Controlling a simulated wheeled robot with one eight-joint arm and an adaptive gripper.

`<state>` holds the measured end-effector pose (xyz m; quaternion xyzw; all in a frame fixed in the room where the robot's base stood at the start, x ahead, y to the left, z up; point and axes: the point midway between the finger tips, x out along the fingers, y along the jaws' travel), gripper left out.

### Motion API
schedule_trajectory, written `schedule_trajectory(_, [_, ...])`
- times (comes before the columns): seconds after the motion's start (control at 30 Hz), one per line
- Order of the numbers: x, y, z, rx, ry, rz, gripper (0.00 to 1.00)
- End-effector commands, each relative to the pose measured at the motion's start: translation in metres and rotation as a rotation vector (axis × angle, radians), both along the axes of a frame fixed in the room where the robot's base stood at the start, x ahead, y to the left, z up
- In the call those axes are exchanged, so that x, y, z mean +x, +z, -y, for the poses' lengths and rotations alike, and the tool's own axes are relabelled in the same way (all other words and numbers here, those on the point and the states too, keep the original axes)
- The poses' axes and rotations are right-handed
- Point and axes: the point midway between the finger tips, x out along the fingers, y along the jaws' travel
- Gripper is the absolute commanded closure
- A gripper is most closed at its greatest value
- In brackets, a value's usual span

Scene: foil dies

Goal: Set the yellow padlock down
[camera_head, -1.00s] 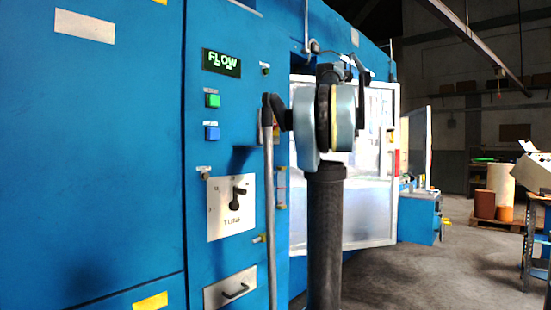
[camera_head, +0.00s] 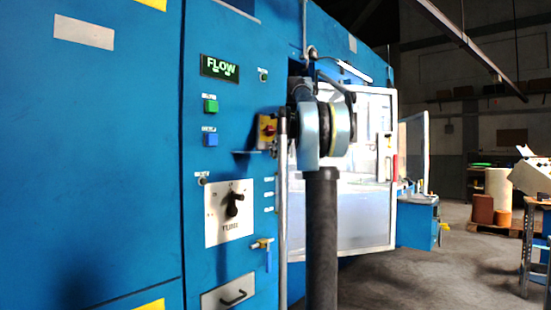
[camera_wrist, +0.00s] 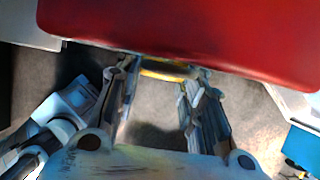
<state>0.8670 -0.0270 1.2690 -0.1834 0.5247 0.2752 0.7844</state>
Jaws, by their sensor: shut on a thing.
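In the wrist view my gripper (camera_wrist: 158,76) has its two fingers closed in on a small yellow thing, which I take to be the yellow padlock (camera_wrist: 164,71). Only a narrow yellow band of it shows between the fingertips. A large smooth red surface (camera_wrist: 190,32) fills the top of the wrist view, just beyond the fingertips and partly over the yellow thing. I cannot tell whether they touch. In the head view my arm hides the gripper and the padlock.
A glazed door (camera_head: 365,215) stands behind my arm. Open floor (camera_head: 450,270) lies at right.

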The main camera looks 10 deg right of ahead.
Motion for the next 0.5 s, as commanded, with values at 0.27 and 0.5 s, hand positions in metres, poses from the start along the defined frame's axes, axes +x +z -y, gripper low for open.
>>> schedule_trajectory(0.27, [0.018, -0.011, -0.013, 0.000, -0.001, 0.000, 0.90])
schedule_trajectory(0.5, [0.018, -0.011, -0.013, 0.000, -0.001, 0.000, 0.90])
